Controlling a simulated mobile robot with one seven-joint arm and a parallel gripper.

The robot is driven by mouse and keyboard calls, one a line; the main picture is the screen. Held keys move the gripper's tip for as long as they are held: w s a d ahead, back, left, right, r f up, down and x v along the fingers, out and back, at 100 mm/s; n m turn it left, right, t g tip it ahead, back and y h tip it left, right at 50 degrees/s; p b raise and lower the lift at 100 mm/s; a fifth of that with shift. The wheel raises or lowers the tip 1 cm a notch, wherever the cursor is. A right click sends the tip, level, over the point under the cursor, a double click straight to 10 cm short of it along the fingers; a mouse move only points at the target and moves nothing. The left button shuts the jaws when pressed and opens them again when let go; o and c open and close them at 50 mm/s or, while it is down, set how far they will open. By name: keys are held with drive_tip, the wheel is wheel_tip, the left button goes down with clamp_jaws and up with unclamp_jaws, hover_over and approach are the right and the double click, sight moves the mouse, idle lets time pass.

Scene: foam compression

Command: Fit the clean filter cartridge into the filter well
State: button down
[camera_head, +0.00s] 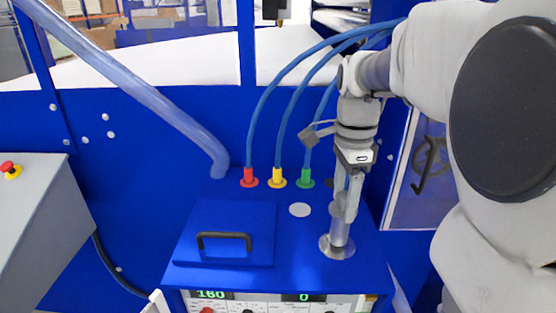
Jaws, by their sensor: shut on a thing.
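My gripper (345,205) points down over the right part of the blue machine top. It is shut on a grey cylinder, which I take to be the filter cartridge (340,232). The cartridge is about upright. Its lower end meets a round metal flange (327,252), which looks like the rim of the filter well. I cannot tell how deep the cartridge sits, as the opening is hidden behind it.
A raised blue lid with a black handle (224,236) lies to the left. A pale disc (299,210) is set in the top. Red (249,178), yellow (278,178) and green (305,179) hose fittings stand behind. A grey console (38,215) is at far left.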

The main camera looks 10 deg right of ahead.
sight(338, 234)
drive_tip(key=shift+f, duration=0.25)
drive_tip(key=shift+f+b, duration=3.45)
drive_tip(key=shift+f, duration=1.15)
unclamp_jaws()
drive_tip(key=shift+r, duration=0.1)
wheel_tip(338, 234, up, 17)
drive_tip(key=shift+r+p, duration=0.2)
drive_tip(key=shift+p, duration=1)
